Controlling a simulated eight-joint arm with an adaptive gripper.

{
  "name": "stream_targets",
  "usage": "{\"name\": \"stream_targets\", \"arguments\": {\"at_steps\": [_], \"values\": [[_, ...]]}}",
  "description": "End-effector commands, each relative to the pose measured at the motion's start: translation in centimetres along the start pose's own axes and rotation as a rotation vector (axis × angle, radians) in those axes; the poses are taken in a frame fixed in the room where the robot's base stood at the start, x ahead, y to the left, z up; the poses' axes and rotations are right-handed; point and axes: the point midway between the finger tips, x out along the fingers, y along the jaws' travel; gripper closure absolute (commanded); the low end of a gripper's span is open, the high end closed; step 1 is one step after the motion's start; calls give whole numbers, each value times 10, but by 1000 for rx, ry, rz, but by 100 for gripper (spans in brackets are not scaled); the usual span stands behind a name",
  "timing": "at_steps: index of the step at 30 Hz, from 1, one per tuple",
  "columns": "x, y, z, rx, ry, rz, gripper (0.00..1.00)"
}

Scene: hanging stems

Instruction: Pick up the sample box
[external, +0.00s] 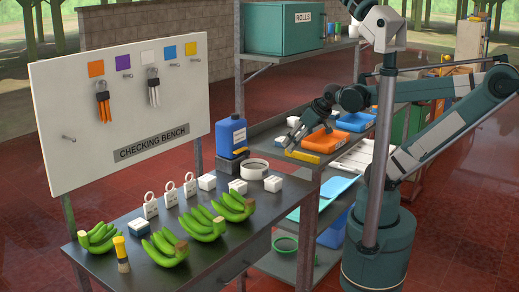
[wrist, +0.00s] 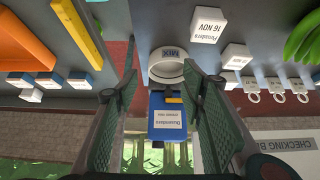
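No box is plainly marked as the sample box. On the dark bench (external: 208,262) a small white box (external: 273,184) stands at the right end, beside the white ring-shaped container (external: 254,169). Another white box (external: 207,182) stands left of it, and a dark box with a white top (external: 139,227) is nearer the front. The wrist view shows a white box with printed text (wrist: 207,25) and a smaller one (wrist: 236,56), both right of my fingers. My gripper (external: 292,143) is above the shelf side, right of the bench. Its fingers (wrist: 160,70) are open with nothing held.
A blue bottle (external: 231,136) stands behind the ring container. Several green banana bunches (external: 163,246), a yellow-topped brush or bottle (external: 121,252) and ringed white tags (external: 171,194) occupy the bench.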

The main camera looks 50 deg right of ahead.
Motion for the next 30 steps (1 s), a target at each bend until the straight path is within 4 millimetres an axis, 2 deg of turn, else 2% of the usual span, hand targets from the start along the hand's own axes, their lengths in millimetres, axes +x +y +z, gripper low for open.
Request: {"name": "stream_targets", "arguments": {"at_steps": [13,16,30], "values": [[0,0,0,0,0,0,60],[0,0,0,0,0,0,47],[1,-2,-1,-20,-8,-2,46]]}}
